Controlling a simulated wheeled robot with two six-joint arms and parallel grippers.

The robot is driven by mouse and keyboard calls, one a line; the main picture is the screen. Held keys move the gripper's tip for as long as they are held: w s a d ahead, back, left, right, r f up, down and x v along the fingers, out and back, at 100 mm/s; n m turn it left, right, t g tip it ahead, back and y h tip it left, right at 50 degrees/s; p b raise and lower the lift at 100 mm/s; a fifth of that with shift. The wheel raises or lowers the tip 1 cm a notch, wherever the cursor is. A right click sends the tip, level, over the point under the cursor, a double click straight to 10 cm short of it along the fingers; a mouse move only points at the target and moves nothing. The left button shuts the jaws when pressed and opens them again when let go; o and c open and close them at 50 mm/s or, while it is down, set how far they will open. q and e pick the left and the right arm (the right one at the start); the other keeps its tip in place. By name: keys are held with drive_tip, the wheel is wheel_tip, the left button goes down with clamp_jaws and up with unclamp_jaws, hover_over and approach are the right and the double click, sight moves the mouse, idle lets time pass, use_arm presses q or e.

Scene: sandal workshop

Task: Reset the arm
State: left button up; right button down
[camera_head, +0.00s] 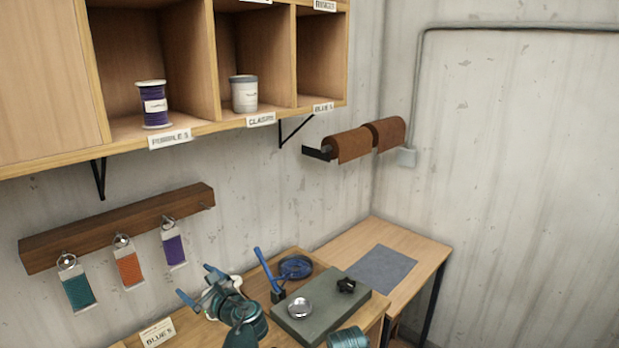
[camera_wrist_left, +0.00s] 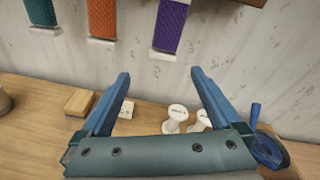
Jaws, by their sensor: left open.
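Two white spools (camera_wrist_left: 176,118) stand on the bench beyond the fingers, partly hidden by the gripper. My right gripper is not seen.
A blue round tool with a lever (camera_head: 294,267) and a grey-green slab (camera_head: 320,310) sit right of the gripper. Above are a cubby shelf (camera_head: 205,127) and a wooden rail (camera_head: 120,228) with hanging colour samples. A grey mat (camera_head: 380,270) lies clear.

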use_arm(q)
drive_tip(key=s+d+f+n+g+h, duration=0.2)
drive_tip(key=s+d+f+n+h, duration=0.1)
drive_tip(key=d, duration=0.4)
drive_tip(key=s+d+f+n+g+h, duration=0.3)
drive_tip(key=s+d+f+n, duration=0.3)
drive_tip(key=d+f+n, duration=0.1)
drive_tip(key=s+d+f+n+g+h, duration=0.3)
drive_tip(key=s+d+f+n, duration=0.1)
drive_tip(key=d+f+n, duration=0.1)
drive_tip(key=shift+s+d+f+n, duration=0.2)
drive_tip(key=shift+d+f, duration=0.25)
drive_tip(key=shift+f, duration=0.2)
drive_tip(key=shift+s+d+f+n, duration=0.1)
drive_tip(key=shift+d+f+n, duration=0.1)
drive_tip(key=shift+d+f, duration=0.35)
drive_tip(key=s+d+f+n+g+h, duration=0.1)
drive_tip(key=s+d+n+g+h, duration=0.1)
drive_tip(key=s+d, duration=0.3)
drive_tip(key=shift+d+f+n+h, duration=0.15)
drive_tip(key=shift+d+n+h, duration=0.15)
drive_tip(key=shift+d+h, duration=0.1)
drive_tip(key=shift+w, duration=0.1)
